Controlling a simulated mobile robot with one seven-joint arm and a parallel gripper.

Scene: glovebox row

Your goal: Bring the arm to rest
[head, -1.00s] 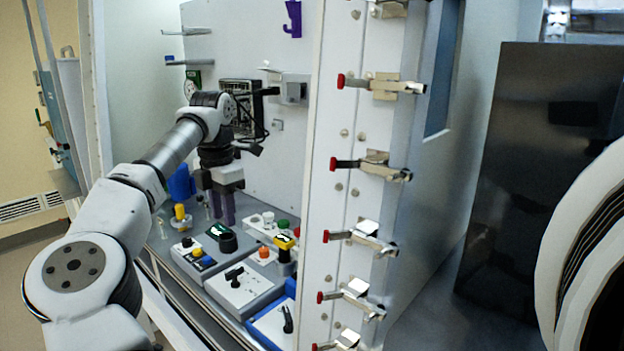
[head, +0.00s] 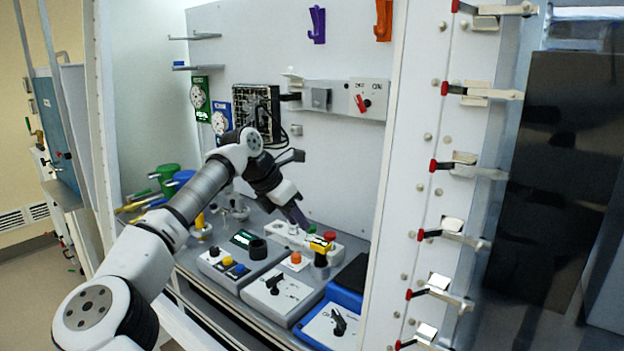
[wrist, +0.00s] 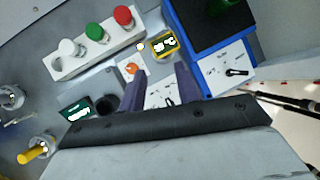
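My gripper (head: 297,216) is inside the glovebox at the end of my arm, above the row of control boxes. In the wrist view its two purple fingers (wrist: 158,92) stand apart with a clear gap and nothing between them. The fingers point down toward the grey control box with a black lever (head: 272,284). In the head view the fingers are partly side-on, near the back strip of buttons.
Below are a box with yellow and blue knobs (head: 236,270), a strip with white, green and red buttons (wrist: 95,45), a yellow-topped device (head: 320,246) and a blue-framed box (head: 336,318). The clamped door frame (head: 425,180) stands to the right.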

